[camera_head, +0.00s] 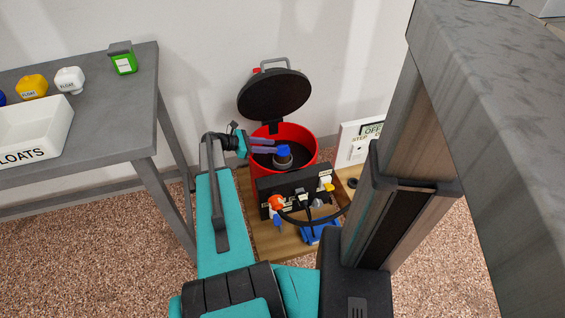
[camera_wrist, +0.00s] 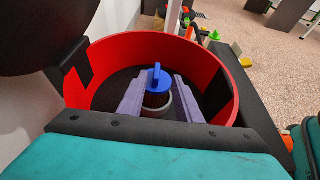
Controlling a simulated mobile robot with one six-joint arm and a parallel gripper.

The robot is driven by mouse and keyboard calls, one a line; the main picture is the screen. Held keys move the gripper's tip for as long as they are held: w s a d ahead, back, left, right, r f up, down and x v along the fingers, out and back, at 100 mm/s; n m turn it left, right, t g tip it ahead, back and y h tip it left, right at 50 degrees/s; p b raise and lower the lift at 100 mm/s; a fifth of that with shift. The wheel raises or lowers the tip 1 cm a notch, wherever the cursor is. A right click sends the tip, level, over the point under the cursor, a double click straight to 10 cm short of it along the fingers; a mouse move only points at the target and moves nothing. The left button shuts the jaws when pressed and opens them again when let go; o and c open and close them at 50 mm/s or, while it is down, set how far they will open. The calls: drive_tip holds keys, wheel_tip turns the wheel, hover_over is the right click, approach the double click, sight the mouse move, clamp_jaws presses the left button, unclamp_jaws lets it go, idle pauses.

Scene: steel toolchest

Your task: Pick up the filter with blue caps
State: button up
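The filter (camera_head: 284,151) shows a blue cap with a raised fin and stands inside the red bucket (camera_head: 310,145), in a grey ring on the dark floor. In the wrist view the filter (camera_wrist: 157,78) is near the bucket's middle, with a dark body below the cap; its lower end is hidden. My gripper (camera_head: 276,147) reaches over the bucket's left rim in the head view. Its purple fingers are open, and in the wrist view my gripper (camera_wrist: 158,82) has one finger to each side of the filter, with small gaps seeming to show. I cannot tell their exact height against it.
The bucket's black lid (camera_head: 273,95) stands open behind. A black panel (camera_head: 295,190) with valves and a hose stands in front. A grey table (camera_head: 110,85) with a white floats tray (camera_head: 60,135) is at left; a grey post (camera_head: 420,125) is at right.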

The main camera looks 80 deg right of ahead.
sight(282, 146)
drive_tip(key=shift+d+b+x, duration=0.2)
drive_tip(key=shift+b+x, duration=0.6)
drive_tip(key=shift+x, duration=1.8)
drive_tip(key=shift+w, duration=0.1)
clamp_jaws()
